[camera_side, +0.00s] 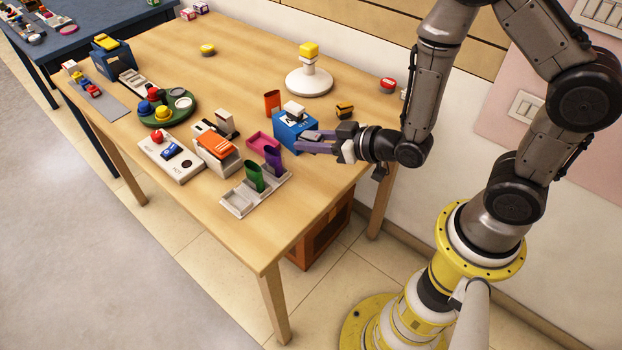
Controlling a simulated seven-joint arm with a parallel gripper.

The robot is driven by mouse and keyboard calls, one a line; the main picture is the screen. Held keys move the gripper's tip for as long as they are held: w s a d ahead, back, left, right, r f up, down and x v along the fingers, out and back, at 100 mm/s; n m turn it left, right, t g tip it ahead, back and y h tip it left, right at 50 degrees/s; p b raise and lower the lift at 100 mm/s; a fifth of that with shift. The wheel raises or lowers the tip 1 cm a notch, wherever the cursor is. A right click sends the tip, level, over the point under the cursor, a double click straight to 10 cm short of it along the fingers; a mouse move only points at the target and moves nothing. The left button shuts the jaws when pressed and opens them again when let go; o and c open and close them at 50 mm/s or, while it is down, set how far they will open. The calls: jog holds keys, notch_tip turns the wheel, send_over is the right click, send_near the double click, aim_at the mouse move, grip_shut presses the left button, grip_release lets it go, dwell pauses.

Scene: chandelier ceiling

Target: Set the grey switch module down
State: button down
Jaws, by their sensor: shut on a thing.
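My gripper (314,141) has purple fingers and reaches in from the right, just above the table. It is shut on a small grey piece, which looks like the grey switch module (310,135); the fingers hide much of it. The held piece is close against the right side of the blue kit box (289,136), and I cannot tell whether they touch. A whitish block (294,108) shows at the top of the blue box.
A purple cup (272,161) and a green cup (254,177) stand in a pale tray (239,202) in front. The right front of the table (300,210) is clear.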

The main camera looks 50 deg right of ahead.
aim_at(311, 180)
jog(key=shift+f, duration=4.8)
jog(key=shift+f, duration=0.2)
jog(key=c, duration=0.6)
grip_release()
